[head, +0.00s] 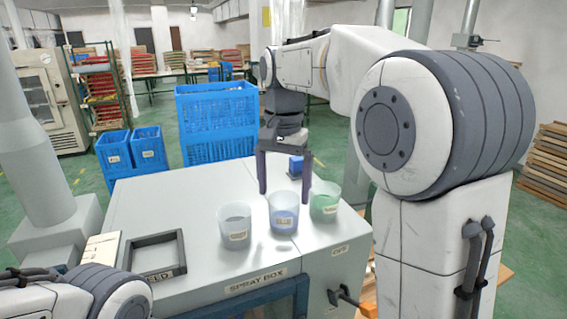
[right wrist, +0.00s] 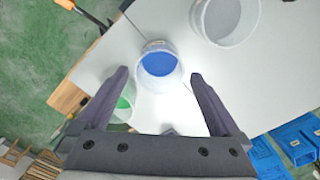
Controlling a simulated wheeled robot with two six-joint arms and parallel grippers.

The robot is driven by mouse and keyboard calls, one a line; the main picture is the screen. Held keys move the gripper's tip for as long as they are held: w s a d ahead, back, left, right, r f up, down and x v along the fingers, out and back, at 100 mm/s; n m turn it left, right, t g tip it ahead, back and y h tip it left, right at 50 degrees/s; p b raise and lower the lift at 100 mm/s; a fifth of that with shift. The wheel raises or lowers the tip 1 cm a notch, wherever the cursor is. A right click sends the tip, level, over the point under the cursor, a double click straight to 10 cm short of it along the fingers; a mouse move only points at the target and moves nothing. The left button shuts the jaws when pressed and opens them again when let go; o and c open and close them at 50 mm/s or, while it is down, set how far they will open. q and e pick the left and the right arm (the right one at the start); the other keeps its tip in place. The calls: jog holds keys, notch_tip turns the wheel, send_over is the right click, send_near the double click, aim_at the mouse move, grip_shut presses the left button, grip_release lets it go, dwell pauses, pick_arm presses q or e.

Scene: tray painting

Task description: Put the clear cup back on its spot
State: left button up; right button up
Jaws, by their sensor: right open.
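Three see-through cups stand upright on the spray box top. The left cup (head: 235,226) looks clear grey with a pale label; it also shows in the right wrist view (right wrist: 228,20). The middle cup (head: 284,214) holds blue and shows in the right wrist view (right wrist: 160,66). The right cup (head: 325,203) holds green, partly hidden by a finger in the right wrist view (right wrist: 124,106). My right gripper (head: 284,195) is open and empty, fingers pointing down at the blue cup, one to each side in the picture. I cannot tell its exact height. My left gripper is out of view.
The spray box (head: 190,205) has free top behind and left of the cups. A dark square frame (head: 155,238) lies at its left front. A small blue object (head: 296,166) sits behind the right gripper. Blue crates (head: 218,125) stand beyond the box.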

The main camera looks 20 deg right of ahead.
notch_tip(320, 180, up, 7)
jog(key=s+a+f+n, duration=0.9)
jog(key=s+a+f, duration=0.15)
jog(key=a, duration=0.25)
jog(key=s+a+f+n+y, duration=0.1)
jog(key=s+f+n, duration=0.6)
jog(key=s+f, duration=0.4)
jog(key=shift+s+f, duration=0.35)
jog(key=shift+s, duration=0.7)
notch_tip(320, 180, down, 7)
jog(key=b, duration=0.7)
